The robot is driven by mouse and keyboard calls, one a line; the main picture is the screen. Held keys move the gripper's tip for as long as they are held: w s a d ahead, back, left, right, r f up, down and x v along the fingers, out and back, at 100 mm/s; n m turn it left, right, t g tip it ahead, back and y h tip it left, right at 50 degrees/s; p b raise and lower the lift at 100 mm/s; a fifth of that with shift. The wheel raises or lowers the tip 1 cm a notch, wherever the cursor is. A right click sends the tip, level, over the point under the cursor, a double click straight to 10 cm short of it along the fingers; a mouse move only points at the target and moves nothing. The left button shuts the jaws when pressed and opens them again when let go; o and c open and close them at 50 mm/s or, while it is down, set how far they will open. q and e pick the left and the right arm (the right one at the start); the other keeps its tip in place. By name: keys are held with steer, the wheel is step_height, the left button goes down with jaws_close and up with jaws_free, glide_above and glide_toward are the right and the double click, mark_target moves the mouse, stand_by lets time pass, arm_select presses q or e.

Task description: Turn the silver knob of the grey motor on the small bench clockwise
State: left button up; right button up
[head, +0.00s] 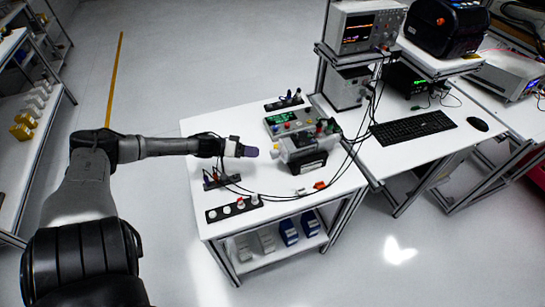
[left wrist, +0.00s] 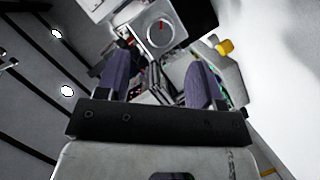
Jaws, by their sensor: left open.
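The grey motor (head: 303,147) sits on the small white bench (head: 225,128) in the head view, with its left end facing my left gripper (head: 252,151). The silver knob (left wrist: 160,33) shows in the left wrist view as a round disc with a red mark, on a pale square face. In that view my left gripper (left wrist: 158,62) has its two purple fingers apart, with nothing between them. The knob lies beyond the fingertips, apart from them. In the head view the knob is too small to make out clearly. My right gripper is not in view.
A control box with coloured buttons (head: 290,122) stands behind the motor. Black strips with plugs (head: 233,209) and loose cables lie on the bench. A second table to the right holds a keyboard (head: 413,129) and an oscilloscope (head: 364,27).

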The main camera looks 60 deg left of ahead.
mark_target(272, 154)
arm_select(q)
steer(key=shift+b+x, duration=1)
steer(key=shift+x, duration=2.8)
steer(key=c, duration=0.9)
